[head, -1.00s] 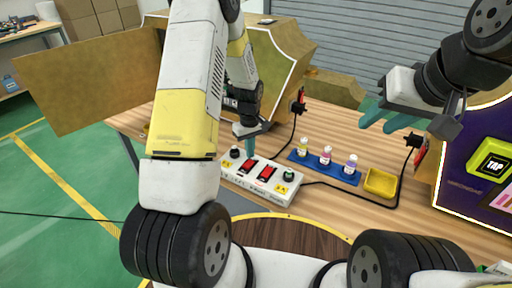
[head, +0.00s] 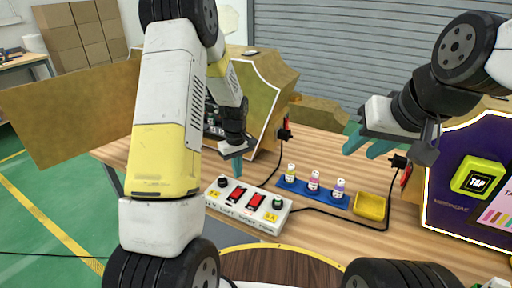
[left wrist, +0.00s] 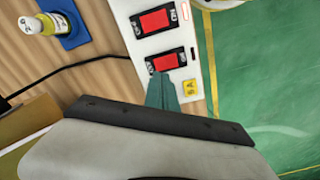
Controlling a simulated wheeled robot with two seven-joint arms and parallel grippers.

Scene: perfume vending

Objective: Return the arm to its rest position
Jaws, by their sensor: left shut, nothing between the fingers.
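My left gripper (head: 236,168) hangs fingers-down above the far edge of the white switch panel (head: 272,225). Its teal fingers are shut together with nothing between them. In the left wrist view the shut fingertips (left wrist: 161,84) appear over the panel (left wrist: 190,92), close to a red rocker switch (left wrist: 165,61). I cannot tell whether they touch it. My right gripper (head: 365,145) is raised above the back right of the table, with its teal fingers apart and empty. Part of my left arm crosses the head view in front of the table.
A blue tray (head: 326,200) holds three small bottles, with a yellow dish (head: 370,206) to their right. Black cables run from the panel across the wooden table (head: 320,145). A purple machine (head: 452,225) stands at the right, and a tan box (head: 268,85) behind my left gripper.

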